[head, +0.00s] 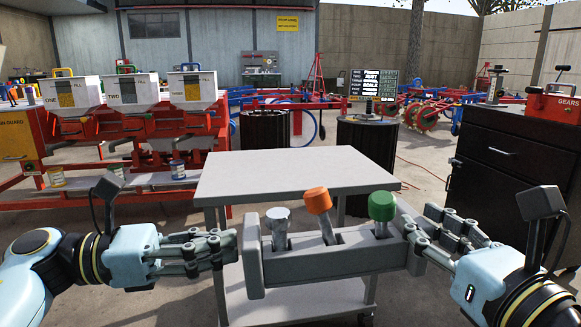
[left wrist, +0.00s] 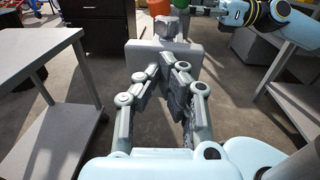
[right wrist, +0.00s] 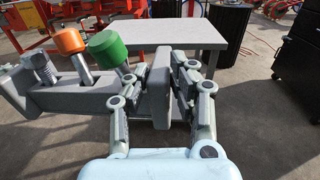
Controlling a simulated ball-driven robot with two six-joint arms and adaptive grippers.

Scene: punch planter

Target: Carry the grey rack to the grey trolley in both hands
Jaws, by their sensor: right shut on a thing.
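The grey rack (head: 330,262) hangs level in front of the grey trolley (head: 290,172), nearer to me than its top. My right gripper (right wrist: 160,75) is shut on the rack's right end plate (right wrist: 158,90), a finger on each side. My left gripper (left wrist: 166,70) has its fingertips at the left end plate (left wrist: 138,54). Its fingers converge there, but whether they grip anything is unclear. The trolley also shows in the left wrist view (left wrist: 35,55).
The trolley's top is bare, with a lower shelf (head: 290,305) below. A black drawer cabinet (head: 500,160) stands close on the right. A red machine with white hoppers (head: 130,95) is on the left. Two dark drums (head: 367,140) stand behind the trolley.

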